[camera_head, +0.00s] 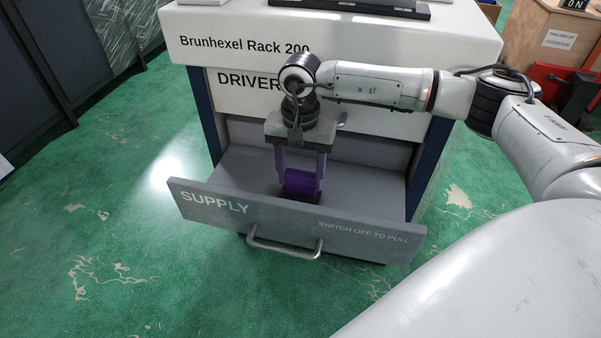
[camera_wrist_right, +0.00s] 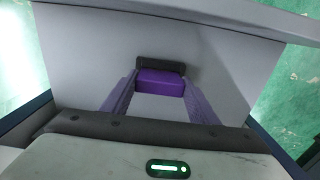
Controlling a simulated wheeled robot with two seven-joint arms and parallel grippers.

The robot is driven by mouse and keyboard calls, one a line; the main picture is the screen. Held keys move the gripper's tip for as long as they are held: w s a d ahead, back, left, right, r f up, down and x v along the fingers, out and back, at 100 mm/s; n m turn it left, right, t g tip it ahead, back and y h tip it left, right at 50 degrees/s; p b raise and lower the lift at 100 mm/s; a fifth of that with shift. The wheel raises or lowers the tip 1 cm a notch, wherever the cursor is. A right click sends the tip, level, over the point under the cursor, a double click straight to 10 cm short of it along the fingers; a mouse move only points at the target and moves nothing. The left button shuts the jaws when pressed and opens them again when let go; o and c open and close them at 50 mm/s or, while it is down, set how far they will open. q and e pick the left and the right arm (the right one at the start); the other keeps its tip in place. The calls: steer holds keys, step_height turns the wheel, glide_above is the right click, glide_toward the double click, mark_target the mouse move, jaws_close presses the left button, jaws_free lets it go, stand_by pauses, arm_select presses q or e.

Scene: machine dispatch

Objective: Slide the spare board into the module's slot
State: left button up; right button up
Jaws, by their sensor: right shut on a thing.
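My right gripper (camera_head: 303,190) reaches down into the open SUPPLY drawer (camera_head: 250,208) of the rack. Its two purple fingers are shut on a purple block-like piece (camera_head: 299,181), which looks to be the spare board. In the right wrist view the purple board (camera_wrist_right: 160,83) lies between the fingertips. A dark slot-like strip (camera_wrist_right: 160,65) lies right against it on the drawer side; I cannot tell how far the board sits in it. The gripper hides part of the board and drawer floor. My left gripper is not in view.
The drawer front with its handle (camera_head: 284,247) stands out from the rack (camera_head: 330,40). A DRIVER panel (camera_head: 245,95) is above the drawer, close behind my right wrist. The green floor (camera_head: 110,210) is clear on the left. A wooden box (camera_head: 550,40) stands at the upper right.

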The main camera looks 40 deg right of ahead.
mark_target(301, 174)
arm_select(q)
steer(key=shift+b, duration=0.35)
arm_select(e)
steer(key=shift+f, duration=0.6)
steer(key=o, duration=1.1)
steer(key=shift+r+p, duration=0.35)
steer(key=shift+r, duration=0.25)
step_height(301, 174, up, 9)
steer(key=p, duration=0.2)
steer(key=shift+f+p, duration=0.1)
steer(key=shift+p, duration=0.25)
steer(key=shift+r, duration=0.25)
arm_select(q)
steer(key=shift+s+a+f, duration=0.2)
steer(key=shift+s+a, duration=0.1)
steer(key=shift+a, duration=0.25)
